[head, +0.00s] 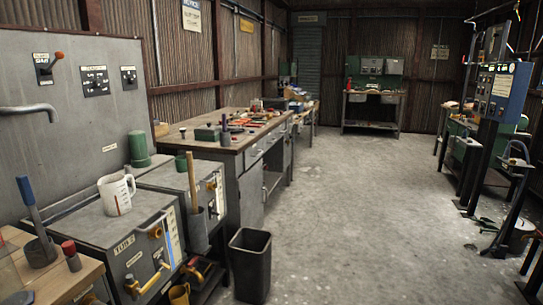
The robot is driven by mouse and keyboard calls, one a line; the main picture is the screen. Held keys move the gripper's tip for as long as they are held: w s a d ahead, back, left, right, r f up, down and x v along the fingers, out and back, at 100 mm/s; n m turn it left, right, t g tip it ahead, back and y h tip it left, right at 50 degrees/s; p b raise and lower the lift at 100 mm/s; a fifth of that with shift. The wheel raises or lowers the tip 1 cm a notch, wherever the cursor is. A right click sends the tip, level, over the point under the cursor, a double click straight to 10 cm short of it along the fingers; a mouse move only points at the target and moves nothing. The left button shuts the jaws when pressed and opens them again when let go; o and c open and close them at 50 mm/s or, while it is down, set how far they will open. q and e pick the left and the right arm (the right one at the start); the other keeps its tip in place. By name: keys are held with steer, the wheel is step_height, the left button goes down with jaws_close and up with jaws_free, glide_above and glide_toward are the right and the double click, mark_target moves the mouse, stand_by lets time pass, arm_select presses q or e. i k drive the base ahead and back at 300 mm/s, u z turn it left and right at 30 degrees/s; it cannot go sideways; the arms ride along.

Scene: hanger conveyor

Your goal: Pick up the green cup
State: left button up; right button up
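A green, roughly cylindrical object (138,147) stands upright at the back of the grey machine tops on the left, close to the tall grey control panel. It has a wider band at its base. Neither of my grippers can be made out in the head view.
A white measuring jug (116,193) stands on a grey machine in front of the green object. A yellow mug (179,293) is low at the bottom. A black bin (250,264) stands on the floor beside the machines. The concrete floor (345,200) is clear in the middle.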

mark_target(181, 161)
steer(key=z, duration=0.45)
steer(key=i, duration=1.85)
steer(key=u, duration=1.15)
steer(key=i, duration=0.9)
steer(key=u, duration=1)
